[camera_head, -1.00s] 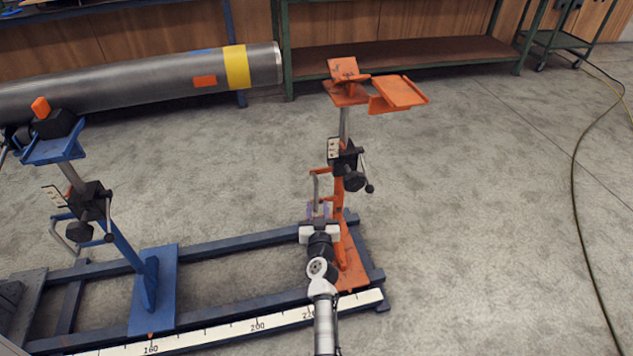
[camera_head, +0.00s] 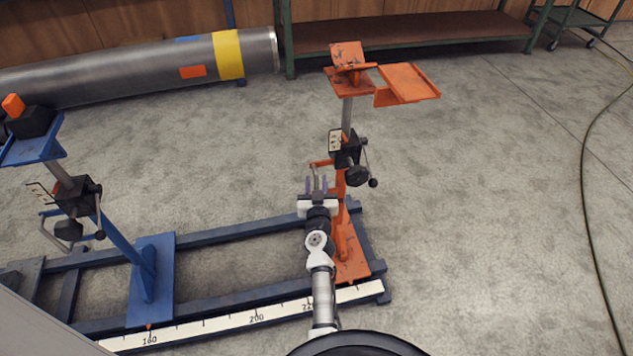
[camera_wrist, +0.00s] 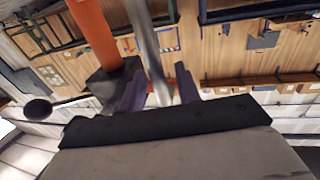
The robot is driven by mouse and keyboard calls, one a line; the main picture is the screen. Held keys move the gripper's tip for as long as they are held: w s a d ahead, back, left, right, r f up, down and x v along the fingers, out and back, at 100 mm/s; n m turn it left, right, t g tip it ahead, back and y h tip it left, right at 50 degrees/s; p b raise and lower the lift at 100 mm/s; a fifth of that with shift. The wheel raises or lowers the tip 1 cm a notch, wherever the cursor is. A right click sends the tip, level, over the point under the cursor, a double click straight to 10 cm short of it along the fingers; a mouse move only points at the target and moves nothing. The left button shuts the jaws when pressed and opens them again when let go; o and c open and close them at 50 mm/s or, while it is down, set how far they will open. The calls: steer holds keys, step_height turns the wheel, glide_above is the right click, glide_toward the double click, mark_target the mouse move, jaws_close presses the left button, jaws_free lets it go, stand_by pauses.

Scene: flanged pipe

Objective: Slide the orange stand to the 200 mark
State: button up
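The orange stand (camera_head: 353,262) stands upright on the right end of the blue rail frame, to the right of the 200 mark (camera_head: 257,317) on the white scale (camera_head: 215,325). A grey upright handle bar (camera_head: 315,174) sticks out from its left side on an orange bracket. My gripper (camera_head: 317,184) is at this bar, its purple fingers apart. In the wrist view, the grey bar (camera_wrist: 145,40) runs between the separated fingers (camera_wrist: 160,90), with a gap towards the right finger. The orange post (camera_wrist: 92,32) is to the left. My arm hides part of the scale near the stand's base.
A blue stand (camera_head: 150,280) stands further left on the rails (camera_head: 215,299), its pointer near 160. A steel pipe (camera_head: 110,80) lies behind. A green-framed bench (camera_head: 400,45) is at the back. The rail stretch between the two stands is clear.

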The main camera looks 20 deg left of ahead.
steer(key=shift+c, duration=0.3)
jaws_close()
